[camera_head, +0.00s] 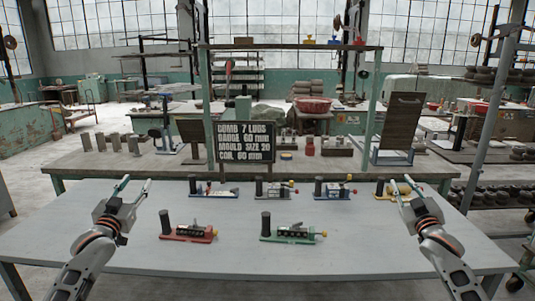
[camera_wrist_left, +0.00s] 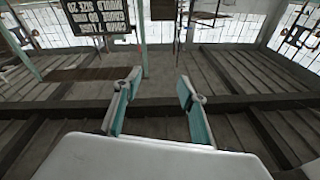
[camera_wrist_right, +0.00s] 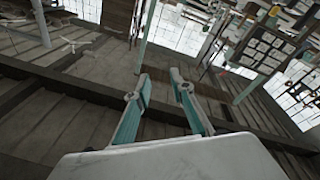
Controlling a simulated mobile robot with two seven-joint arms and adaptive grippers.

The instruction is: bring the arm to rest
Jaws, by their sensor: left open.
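My left gripper (camera_head: 133,186) is open and empty above the left part of the grey table (camera_head: 130,258). Its two spread fingers also show in the left wrist view (camera_wrist_left: 158,100), with nothing between them. My right gripper (camera_head: 402,186) is raised above the right part of the table. Its fingers stand apart in the right wrist view (camera_wrist_right: 158,92), open and empty. Both grippers are clear of the small devices on the table.
Small devices stand on the table: a red-based one (camera_head: 190,233), a green-based one (camera_head: 290,234), a blue-based one (camera_head: 333,190) and others in the back row. A black sign (camera_head: 244,142) stands behind them. A workbench with an upright frame (camera_head: 110,162) lies beyond.

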